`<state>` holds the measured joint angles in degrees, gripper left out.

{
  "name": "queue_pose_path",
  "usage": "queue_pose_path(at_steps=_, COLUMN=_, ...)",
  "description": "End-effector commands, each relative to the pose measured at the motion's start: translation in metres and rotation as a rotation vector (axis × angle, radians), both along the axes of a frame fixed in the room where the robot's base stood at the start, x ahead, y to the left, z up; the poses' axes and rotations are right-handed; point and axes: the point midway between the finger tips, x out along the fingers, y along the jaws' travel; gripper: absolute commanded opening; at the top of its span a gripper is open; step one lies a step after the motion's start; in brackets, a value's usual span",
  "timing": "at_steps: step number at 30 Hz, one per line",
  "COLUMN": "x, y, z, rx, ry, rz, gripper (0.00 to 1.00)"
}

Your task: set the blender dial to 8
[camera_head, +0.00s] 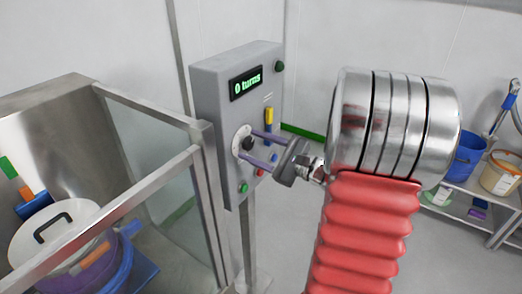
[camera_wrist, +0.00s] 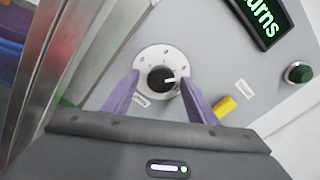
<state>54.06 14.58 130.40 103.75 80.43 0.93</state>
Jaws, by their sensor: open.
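The blender dial is a black knob (camera_head: 248,144) on a round pale plate on the grey control panel (camera_head: 212,95). In the wrist view the black knob (camera_wrist: 160,78) has a white pointer line, tilted toward the right, and marks around the plate (camera_wrist: 148,55); the numbers are too small to read. My gripper (camera_head: 254,146) is open, its two purple fingers on either side of the dial. In the wrist view my gripper (camera_wrist: 160,92) has one finger left and one right of the knob, with gaps showing. The display (camera_head: 245,83) reads "0 turns" in green.
The panel also carries a yellow switch (camera_head: 269,116), a dark green button (camera_head: 280,66), a green button (camera_head: 244,188) and a red one (camera_head: 260,172). A metal-framed glass enclosure (camera_head: 150,110) stands close at left. A shelf with buckets (camera_head: 465,155) is at right.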

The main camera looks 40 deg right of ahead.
Motion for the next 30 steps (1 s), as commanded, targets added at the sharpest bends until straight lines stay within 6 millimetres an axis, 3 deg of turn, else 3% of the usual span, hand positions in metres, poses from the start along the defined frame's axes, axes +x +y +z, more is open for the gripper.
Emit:
queue_pose_path(at_steps=8, x=-0.017, y=-0.007, z=0.001, rx=0.0, ry=-0.002, rz=-0.003, gripper=0.53)
queue_pose_path(at_steps=30, x=-0.109, y=-0.039, z=-0.001, rx=0.001, ry=0.001, rz=-0.004, gripper=0.53)
